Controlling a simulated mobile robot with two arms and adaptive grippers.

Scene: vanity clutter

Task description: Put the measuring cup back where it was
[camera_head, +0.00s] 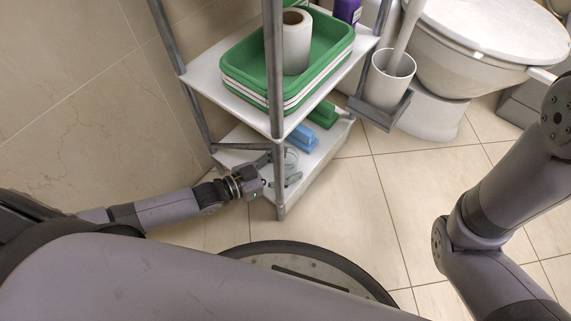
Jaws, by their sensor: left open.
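A clear, see-through cup (291,155), which looks like the measuring cup, stands on the white lower shelf (318,160) of a metal-framed rack. My left gripper (283,168) reaches in from the left at that shelf, behind the rack's front post. Its jaws are open, with one finger on each side of the near part of the cup. I cannot tell whether the fingers touch it. The post and the gripper partly hide the cup. My right arm shows at the right edge, but its gripper is out of view.
The rack's front post (277,100) stands close to my left gripper. Blue (304,138) and green (323,114) items lie behind the cup. Above, a green tray (330,45) holds a paper roll (296,42). A brush holder (388,82) and toilet (480,50) stand right; the central floor is clear.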

